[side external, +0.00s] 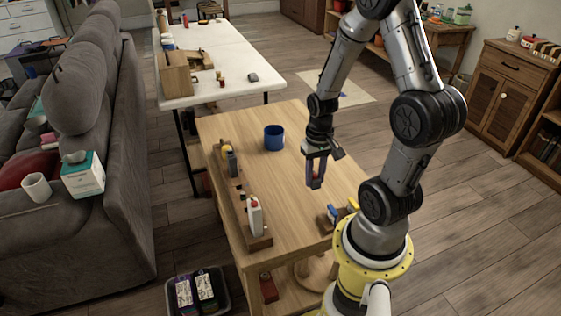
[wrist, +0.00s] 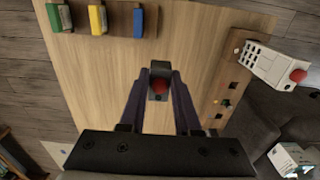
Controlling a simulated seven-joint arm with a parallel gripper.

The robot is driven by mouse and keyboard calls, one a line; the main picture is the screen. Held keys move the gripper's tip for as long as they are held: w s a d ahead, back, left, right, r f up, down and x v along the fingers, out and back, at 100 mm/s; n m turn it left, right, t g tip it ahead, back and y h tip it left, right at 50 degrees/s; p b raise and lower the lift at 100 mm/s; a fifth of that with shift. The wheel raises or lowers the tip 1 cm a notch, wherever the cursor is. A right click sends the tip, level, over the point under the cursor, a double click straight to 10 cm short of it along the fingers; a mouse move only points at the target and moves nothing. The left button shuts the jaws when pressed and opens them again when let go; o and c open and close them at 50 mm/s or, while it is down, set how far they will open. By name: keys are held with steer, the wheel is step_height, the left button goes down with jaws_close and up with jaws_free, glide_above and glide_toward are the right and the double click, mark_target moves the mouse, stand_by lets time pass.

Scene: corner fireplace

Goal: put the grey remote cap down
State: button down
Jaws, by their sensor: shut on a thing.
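My gripper (side external: 315,182) is above the wooden table, toward its right side in the side view. Its fingers (wrist: 160,84) are shut on a small dark grey piece with a red round face, which I take for the grey remote cap (wrist: 158,74). In the side view the fingers mostly hide the piece. It appears held above the tabletop (side external: 285,205), with bare wood around it in the wrist view. I cannot tell the exact height.
A blue cup (side external: 274,137) stands at the back of the table. Coloured blocks, including a yellow one (wrist: 97,20), sit on a board at the near right edge. The table's middle is clear.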

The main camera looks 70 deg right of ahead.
steer(key=w+d+f, duration=0.4)
steer(key=w+d, duration=0.1)
steer(key=w, duration=0.1)
glide_above(290, 187)
steer(key=s, duration=0.1)
steer(key=f, duration=0.2)
steer(key=a+f, duration=0.1)
steer(key=f, duration=0.1)
steer(key=shift+f, duration=0.2)
steer(key=shift+w+d+f, duration=0.3)
steer(key=shift+d+f, duration=0.1)
steer(key=shift+f, duration=0.2)
steer(key=shift+w+f, duration=0.1)
steer(key=shift+f, duration=1.5)
steer(key=shift+f, duration=0.1)
steer(key=c, duration=0.6)
jaws_free()
steer(key=shift+d, duration=0.1)
